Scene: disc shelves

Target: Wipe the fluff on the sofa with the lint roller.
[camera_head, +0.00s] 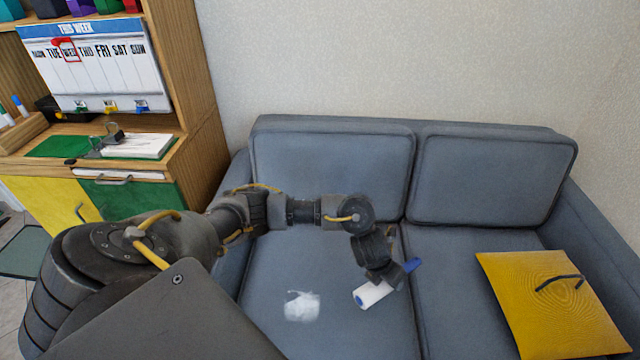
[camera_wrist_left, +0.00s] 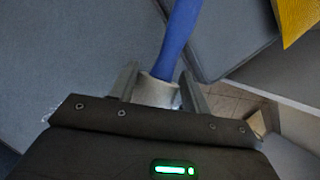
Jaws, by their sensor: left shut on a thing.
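The grey-blue sofa (camera_head: 330,260) stands against the wall. White fluff (camera_head: 301,306) lies on its left seat cushion. The lint roller has a white roll and a blue handle; its roll (camera_head: 373,293) shows in the head view to the right of the fluff, apart from it. My left gripper (camera_head: 388,277) is shut on the lint roller, over the right part of the left seat cushion. In the left wrist view the blue handle (camera_wrist_left: 180,40) points away between the fingers of my left gripper (camera_wrist_left: 160,88). I cannot tell whether the roll touches the cushion. My right gripper is not in view.
A yellow panel (camera_head: 550,310) with a dark handle lies on the sofa's right seat. A wooden shelf unit (camera_head: 185,90) with a weekly board (camera_head: 95,75) and a green drawer (camera_head: 135,208) stands on the left. The sofa's backrest (camera_head: 330,170) rises behind my arm.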

